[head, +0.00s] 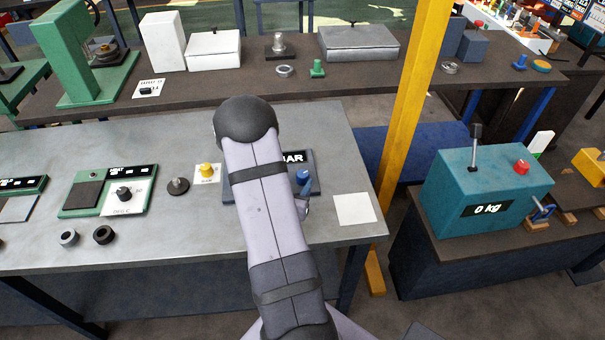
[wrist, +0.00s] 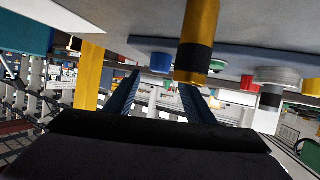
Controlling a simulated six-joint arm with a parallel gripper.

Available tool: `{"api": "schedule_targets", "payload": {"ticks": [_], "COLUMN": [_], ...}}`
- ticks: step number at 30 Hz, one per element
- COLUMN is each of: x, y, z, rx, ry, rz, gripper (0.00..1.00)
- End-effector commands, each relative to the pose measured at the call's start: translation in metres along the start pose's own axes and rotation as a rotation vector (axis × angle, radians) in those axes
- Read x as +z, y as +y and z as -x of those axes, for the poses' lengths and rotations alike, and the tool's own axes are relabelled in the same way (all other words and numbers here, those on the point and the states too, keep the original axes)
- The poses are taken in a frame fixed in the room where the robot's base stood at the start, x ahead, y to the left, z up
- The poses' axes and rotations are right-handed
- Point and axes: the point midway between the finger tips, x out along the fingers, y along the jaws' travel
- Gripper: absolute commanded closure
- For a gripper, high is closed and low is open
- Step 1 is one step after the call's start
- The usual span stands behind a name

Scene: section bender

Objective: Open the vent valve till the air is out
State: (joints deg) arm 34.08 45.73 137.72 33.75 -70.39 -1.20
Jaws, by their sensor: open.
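A blue knob (head: 304,177) sits on the right side of a dark panel (head: 229,193) whose display ends in "AR". It looks like the vent valve, but no label on it is readable. That view looks upside down, with the grey surface at the top. A blue round part (wrist: 152,60) shows there beyond the fingers; I cannot tell whether it is the same knob.
A yellow post (head: 413,100) stands right of the bench. A white square (head: 354,209) lies right of the panel. A yellow button (head: 207,170) and a dark knob (head: 178,186) are to its left. A yellow cylinder with a black band (wrist: 198,45) hangs close in the wrist view.

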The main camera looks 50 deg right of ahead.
Motion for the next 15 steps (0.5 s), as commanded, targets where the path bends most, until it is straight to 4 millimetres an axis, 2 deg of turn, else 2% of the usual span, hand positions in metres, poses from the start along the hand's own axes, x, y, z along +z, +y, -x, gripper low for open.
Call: {"api": "schedule_targets", "payload": {"ticks": [8,15], "x": [-0.001,-0.002], "y": [0.001,0.001], "z": [-0.008,-0.035], "rx": [0.004,0.004], "ry": [-0.002,-0.001], "rz": [-0.006,-0.005], "gripper": [0.51,0.51]}}
